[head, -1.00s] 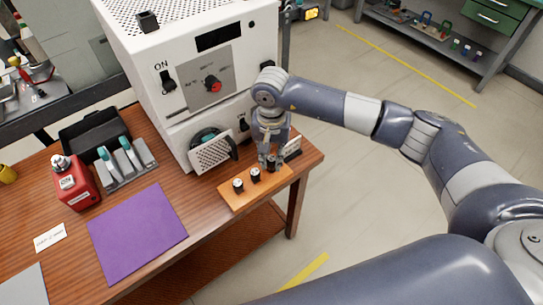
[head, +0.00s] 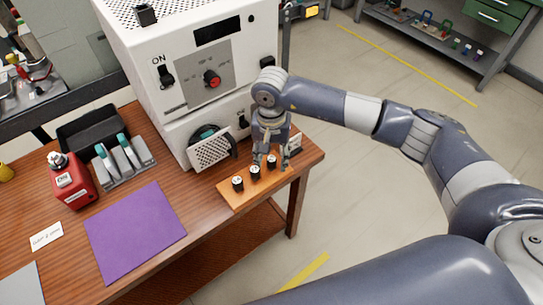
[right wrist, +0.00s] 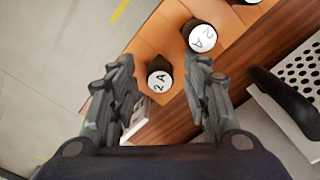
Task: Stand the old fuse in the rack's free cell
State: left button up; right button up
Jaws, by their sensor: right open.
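The orange rack (head: 228,199) lies at the table's front right corner. Three dark fuses with white caps stand upright in it in a row: a left one (head: 238,184), a middle one (head: 255,172) and a right one (head: 271,161). My right gripper (head: 265,158) is open, pointing down just above the right fuse. In the right wrist view that fuse, its cap marked 2A (right wrist: 160,76), shows in the gap between the spread fingers (right wrist: 160,66), apart from both. The middle fuse's cap (right wrist: 202,38) is beside the right finger. No empty cell can be made out. My left gripper is not in view.
The white machine (head: 185,60) stands close behind the rack, with its perforated hatch (head: 212,151) open towards it. A small white card (head: 295,142) stands beyond the rack's right end.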

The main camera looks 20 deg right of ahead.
aim_at(271, 159)
notch_tip(271, 159, up, 12)
dwell(0.5)
dwell(0.3)
